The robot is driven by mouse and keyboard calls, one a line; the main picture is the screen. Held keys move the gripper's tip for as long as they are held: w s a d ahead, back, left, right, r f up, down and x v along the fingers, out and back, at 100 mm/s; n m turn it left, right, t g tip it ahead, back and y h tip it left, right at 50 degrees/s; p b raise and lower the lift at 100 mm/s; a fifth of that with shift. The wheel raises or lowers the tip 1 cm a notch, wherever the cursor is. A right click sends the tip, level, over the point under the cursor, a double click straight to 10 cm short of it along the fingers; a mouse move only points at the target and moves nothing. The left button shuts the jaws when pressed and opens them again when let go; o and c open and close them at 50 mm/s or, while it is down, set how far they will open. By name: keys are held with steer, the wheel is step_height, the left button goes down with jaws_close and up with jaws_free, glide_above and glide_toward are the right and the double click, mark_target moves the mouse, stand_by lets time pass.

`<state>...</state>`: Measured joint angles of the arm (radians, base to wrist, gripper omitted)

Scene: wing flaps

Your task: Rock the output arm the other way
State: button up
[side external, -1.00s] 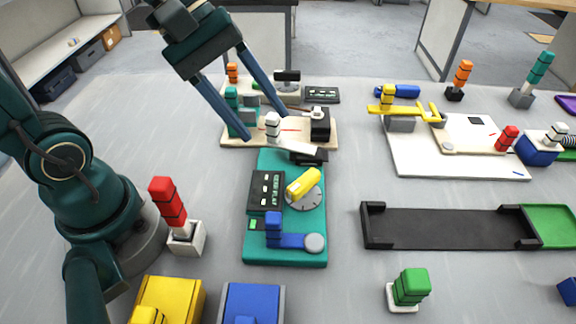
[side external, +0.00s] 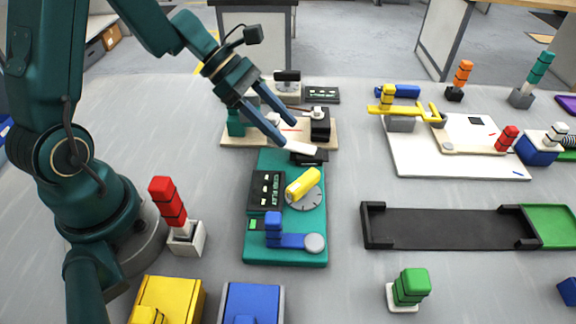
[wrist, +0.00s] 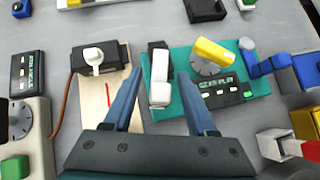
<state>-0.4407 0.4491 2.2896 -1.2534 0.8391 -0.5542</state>
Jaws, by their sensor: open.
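A white arm (side external: 300,148) reaches out from a black mount (side external: 309,158) at the back of the teal board (side external: 285,210). A white upright handle stands on its left end, mostly hidden by my fingers in the side view. I cannot tell for sure whether this is the output arm. My gripper (side external: 289,133) is open and tilted down. In the wrist view my gripper (wrist: 159,72) has its fingers on either side of the white handle (wrist: 160,72), with gaps visible on both sides. A black block with a white horn (side external: 320,115) sits on the cream board (side external: 240,140).
The teal board carries a yellow handle (side external: 303,183) on a dial, a black panel (side external: 266,190) and a blue lever (side external: 273,230). A red handle (side external: 168,203) stands near my base. A black tray (side external: 440,228) lies to the right.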

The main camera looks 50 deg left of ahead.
steer(key=shift+x, duration=0.8)
jaws_close()
stand_by(0.9)
